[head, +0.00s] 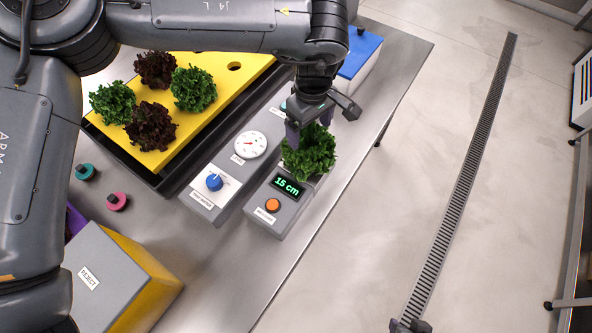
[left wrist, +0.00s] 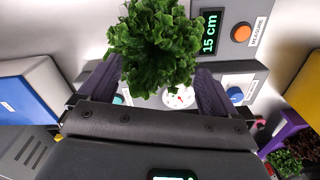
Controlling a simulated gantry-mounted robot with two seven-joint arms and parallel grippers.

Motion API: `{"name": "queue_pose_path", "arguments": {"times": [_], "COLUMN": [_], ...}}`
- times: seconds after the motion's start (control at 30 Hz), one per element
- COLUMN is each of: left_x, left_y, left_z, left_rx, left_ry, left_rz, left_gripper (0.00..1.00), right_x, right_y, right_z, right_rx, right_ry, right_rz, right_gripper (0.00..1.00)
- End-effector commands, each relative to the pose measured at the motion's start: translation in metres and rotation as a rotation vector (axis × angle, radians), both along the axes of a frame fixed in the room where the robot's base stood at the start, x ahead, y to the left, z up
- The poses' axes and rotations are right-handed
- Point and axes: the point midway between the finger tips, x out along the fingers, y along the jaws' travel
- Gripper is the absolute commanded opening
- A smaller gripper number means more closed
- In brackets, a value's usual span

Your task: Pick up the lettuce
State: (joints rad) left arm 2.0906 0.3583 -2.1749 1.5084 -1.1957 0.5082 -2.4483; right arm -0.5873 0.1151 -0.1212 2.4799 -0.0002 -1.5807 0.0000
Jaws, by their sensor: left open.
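A green lettuce (head: 308,152) sits on the grey measuring device (head: 284,222), whose display reads 15 cm. My left gripper (head: 314,122) is above and around its top in the head view, with its fingers open. In the left wrist view, the lettuce (left wrist: 155,42) shows ahead of and between the two spread purple-grey fingers (left wrist: 155,88). I cannot tell whether the fingers touch the leaves. Only a small dark piece of what looks like my right gripper (head: 410,326) shows at the bottom edge of the head view, and its jaws cannot be read.
A yellow tray (head: 234,88) holds green and dark red lettuces at the left. A panel with a dial (head: 251,145) and a blue knob (head: 214,182) stands beside the device. A blue-topped box (head: 358,54) is behind, and a reject bin (head: 100,283) is at front left.

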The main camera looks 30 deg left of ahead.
Motion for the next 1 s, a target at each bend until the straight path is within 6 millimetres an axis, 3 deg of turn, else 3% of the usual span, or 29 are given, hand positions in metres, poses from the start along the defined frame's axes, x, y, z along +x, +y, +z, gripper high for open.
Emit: {"name": "queue_pose_path", "arguments": {"times": [0.4,0.67,1.0], "left_x": [0.000,0.001,0.003], "left_y": [0.001,0.001,0.002], "left_z": [-0.047,-0.061,-0.101], "left_rx": [0.002,0.002,0.001], "left_ry": [0.001,0.001,0.001], "left_rz": [0.000,0.001,0.001], "left_gripper": [0.92,0.92,0.92], "right_x": [0.004,0.004,0.003], "right_y": [-0.003,-0.003,-0.001], "right_z": [0.004,0.006,0.012], "right_rx": [-0.010,-0.010,-0.004], "right_ry": [-0.012,-0.012,-0.008], "right_rz": [0.005,0.005,0.001], "right_gripper": [0.43,0.43,0.43]}}
